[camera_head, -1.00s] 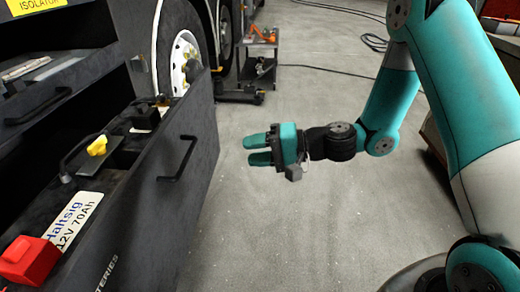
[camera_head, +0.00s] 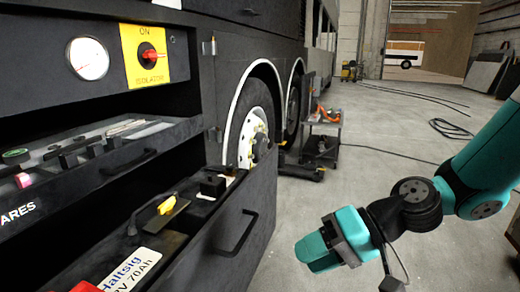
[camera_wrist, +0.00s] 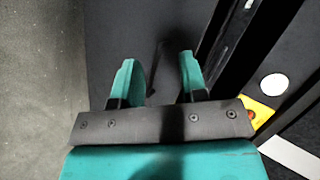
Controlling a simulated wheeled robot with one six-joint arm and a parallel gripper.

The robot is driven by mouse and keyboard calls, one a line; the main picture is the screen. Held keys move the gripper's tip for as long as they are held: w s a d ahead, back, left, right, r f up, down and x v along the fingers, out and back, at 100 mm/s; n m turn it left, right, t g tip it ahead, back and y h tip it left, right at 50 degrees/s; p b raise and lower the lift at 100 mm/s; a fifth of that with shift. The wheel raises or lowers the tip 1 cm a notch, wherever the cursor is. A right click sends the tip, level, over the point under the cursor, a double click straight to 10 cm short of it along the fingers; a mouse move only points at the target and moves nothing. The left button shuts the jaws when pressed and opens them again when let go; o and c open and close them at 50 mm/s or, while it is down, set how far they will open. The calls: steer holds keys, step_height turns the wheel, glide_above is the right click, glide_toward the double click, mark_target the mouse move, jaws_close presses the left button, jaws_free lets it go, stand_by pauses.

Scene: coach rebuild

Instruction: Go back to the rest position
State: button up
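My gripper (camera_head: 308,252) is at the lower middle of the head view, teal with a dark wrist, in front of and to the right of the open battery drawer (camera_head: 240,232). In the wrist view my gripper (camera_wrist: 158,66) shows two teal fingers apart with nothing between them. The dark drawer front (camera_wrist: 108,30) and its handle lie beyond the fingers. My arm comes in from the right side of the head view.
Left are the upper tray (camera_head: 105,165), a gauge (camera_head: 88,58) and a red isolator switch (camera_head: 148,55) on a yellow plate. A tool cart (camera_head: 325,125) stands by the wheel (camera_head: 253,135). Cables (camera_head: 450,128) lie on the floor, which is clear around my gripper.

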steer(key=s+d+r+n+h, duration=0.2)
steer(key=s+d+r+h, duration=0.15)
steer(key=s, duration=0.35)
steer(key=s+d+r+n+h, duration=0.2)
steer(key=s+r+h, duration=0.15)
steer(key=s, duration=0.25)
step_height(320, 180, up, 16)
steer(key=p, duration=1.7)
steer(key=shift+o, duration=0.3)
steer(key=shift+r, duration=0.1)
steer(key=shift+s+a, duration=0.1)
